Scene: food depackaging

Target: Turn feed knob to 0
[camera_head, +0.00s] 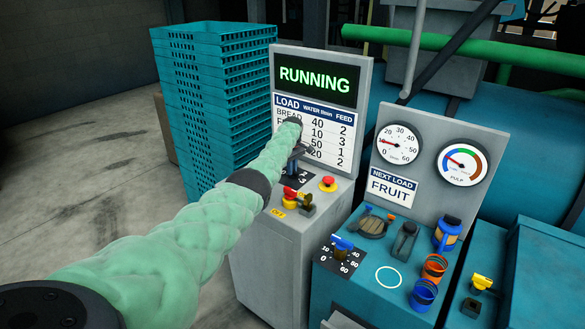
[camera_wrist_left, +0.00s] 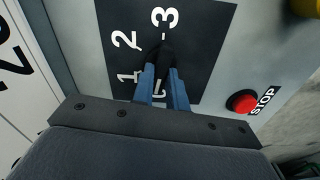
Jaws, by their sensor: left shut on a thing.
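The feed knob (camera_wrist_left: 165,54) is black and sits on a black dial plate (camera_wrist_left: 205,30) with white numerals 1, 2 and 3. Another numeral at the plate's lower part is mostly hidden by my fingers. The knob's visible end lies toward the 3; its exact pointer mark is hard to make out. My left gripper (camera_wrist_left: 164,88) has its blue fingers shut on the knob from both sides. In the head view my left gripper (camera_head: 293,164) is at the grey cabinet's sloped panel, and my arm hides most of the dial.
The screen (camera_head: 315,79) reads RUNNING above a load table. Teal crates (camera_head: 215,110) stand left; a teal console with gauges is right.

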